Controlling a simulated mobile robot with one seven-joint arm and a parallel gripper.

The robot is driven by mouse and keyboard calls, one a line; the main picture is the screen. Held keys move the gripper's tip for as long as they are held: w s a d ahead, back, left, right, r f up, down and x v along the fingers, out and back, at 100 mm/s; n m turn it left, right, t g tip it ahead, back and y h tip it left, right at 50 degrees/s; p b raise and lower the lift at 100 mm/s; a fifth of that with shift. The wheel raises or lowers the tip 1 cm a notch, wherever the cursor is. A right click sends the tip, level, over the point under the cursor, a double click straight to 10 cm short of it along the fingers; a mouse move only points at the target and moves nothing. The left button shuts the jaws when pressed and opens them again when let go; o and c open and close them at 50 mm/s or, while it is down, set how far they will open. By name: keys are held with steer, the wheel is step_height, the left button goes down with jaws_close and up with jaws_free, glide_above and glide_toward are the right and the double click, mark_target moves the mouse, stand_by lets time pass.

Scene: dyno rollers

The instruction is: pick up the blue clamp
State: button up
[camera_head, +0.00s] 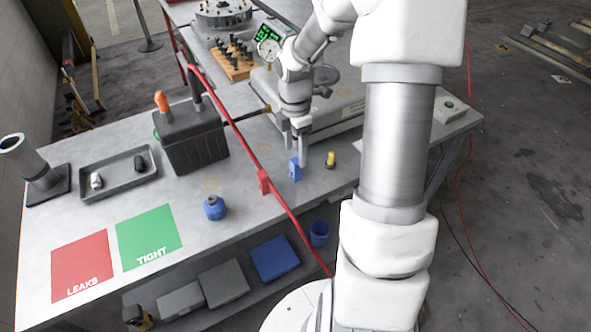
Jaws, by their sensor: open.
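The blue clamp (295,170) is a small blue block upright on the grey workbench, right of the red clamp (264,182). My gripper (296,155) points down at the blue clamp with its fingers apart. One finger comes down along the clamp's right side, and the other shows behind and left of its top. I cannot tell whether either finger touches it. The clamp appears to rest on the bench, and its far side is hidden.
A red hose crosses the bench left of the clamp. A small yellow and black piece (331,159) stands close on its right. A blue knob-like part (214,208), black battery-like box (190,140), grey tray (118,171) and red and green mats lie left.

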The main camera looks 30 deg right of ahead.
mark_target(295, 170)
steer(key=f, duration=0.3)
steer(key=f+b, duration=0.1)
steer(key=f, duration=0.3)
steer(key=shift+s+a+f, duration=0.1)
steer(key=shift+s+f, duration=0.05)
steer(key=shift+s, duration=0.05)
steer(key=shift+c, duration=0.2)
jaws_close()
